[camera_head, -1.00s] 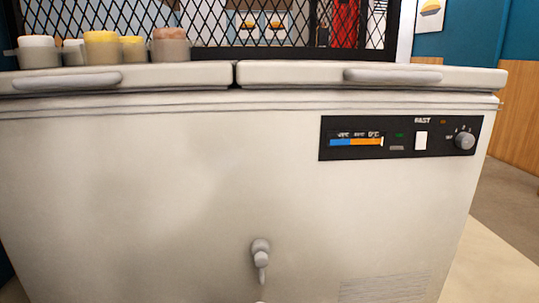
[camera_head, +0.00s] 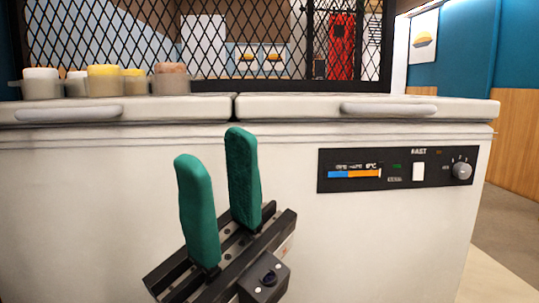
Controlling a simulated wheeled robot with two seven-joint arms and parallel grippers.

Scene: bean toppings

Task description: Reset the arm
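My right gripper (camera_head: 219,182) shows in the head view, in front of the white chest freezer (camera_head: 80,215). Its two green fingers point up and stand apart with nothing between them. The fingertips reach to just below the freezer's lid edge in the picture. My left gripper is not in view.
Several topping containers, such as a yellow-topped one (camera_head: 103,82) and a brown-topped one (camera_head: 171,78), stand on the left lid (camera_head: 190,108). A black mesh screen (camera_head: 240,50) rises behind. The control panel (camera_head: 395,170) is on the freezer's front right. Open floor shows at the right.

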